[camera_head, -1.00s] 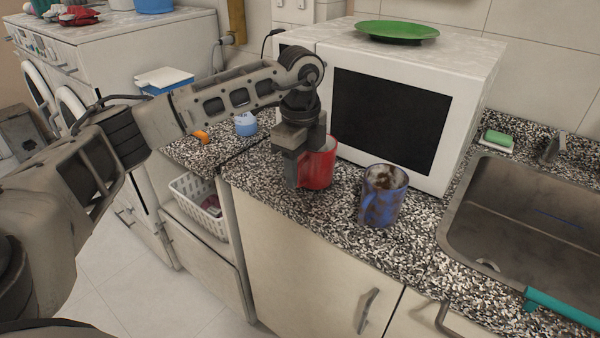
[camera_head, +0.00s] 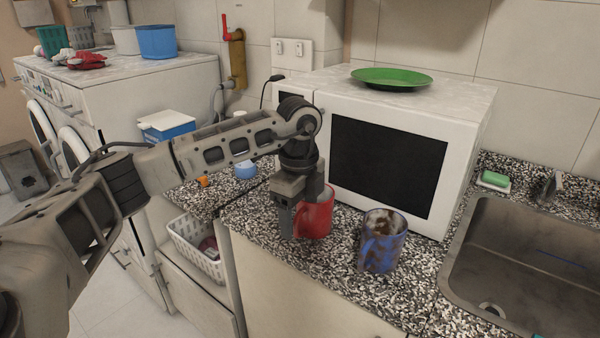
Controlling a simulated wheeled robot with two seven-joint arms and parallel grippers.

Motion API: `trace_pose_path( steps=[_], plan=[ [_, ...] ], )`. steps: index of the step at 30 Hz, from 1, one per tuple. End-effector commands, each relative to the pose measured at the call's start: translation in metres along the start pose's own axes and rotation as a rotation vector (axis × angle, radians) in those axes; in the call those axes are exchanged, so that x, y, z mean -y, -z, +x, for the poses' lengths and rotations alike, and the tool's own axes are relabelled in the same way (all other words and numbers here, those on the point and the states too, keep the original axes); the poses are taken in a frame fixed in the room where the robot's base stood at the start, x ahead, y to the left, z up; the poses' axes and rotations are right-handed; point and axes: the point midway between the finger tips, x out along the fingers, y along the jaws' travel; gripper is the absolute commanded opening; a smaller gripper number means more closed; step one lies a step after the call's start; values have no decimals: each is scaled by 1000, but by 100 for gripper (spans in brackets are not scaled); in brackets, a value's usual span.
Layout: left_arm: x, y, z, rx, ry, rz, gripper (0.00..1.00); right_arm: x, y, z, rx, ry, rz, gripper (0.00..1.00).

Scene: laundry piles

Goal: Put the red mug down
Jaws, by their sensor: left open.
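The red mug (camera_head: 319,218) stands upright on the speckled granite counter (camera_head: 288,262), in front of the microwave. My left gripper (camera_head: 290,222) points down at the mug's left side and hides part of it. The gripper is open; its fingers overlap the mug's left edge in the picture, and I cannot tell whether they touch it. The handle of the mug is hidden behind the gripper. My right gripper is not in view.
A blue mug (camera_head: 380,242) with brown stains stands just right of the red mug. The white microwave (camera_head: 460,150) with a green plate (camera_head: 391,78) on top is behind. A metal sink (camera_head: 520,262) lies to the right. A white basket (camera_head: 196,246) sits lower left.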

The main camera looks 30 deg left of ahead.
Motion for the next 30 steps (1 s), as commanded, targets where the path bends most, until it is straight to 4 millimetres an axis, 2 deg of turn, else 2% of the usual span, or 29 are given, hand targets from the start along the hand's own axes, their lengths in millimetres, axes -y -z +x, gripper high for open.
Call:
trace_pose_path(
  steps=[3,9,15,21,30],
  plan=[
    [1,4,-28,-2,7,1,66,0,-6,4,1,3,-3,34],
    [1,5,-80,-2,5,-1,66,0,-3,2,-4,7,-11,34],
    [0,4,-121,0,3,0,66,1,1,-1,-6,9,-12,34],
    [0,4,-136,0,1,-2,66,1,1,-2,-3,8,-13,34],
    [0,4,-137,-1,0,-1,66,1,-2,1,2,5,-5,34]
  ],
)
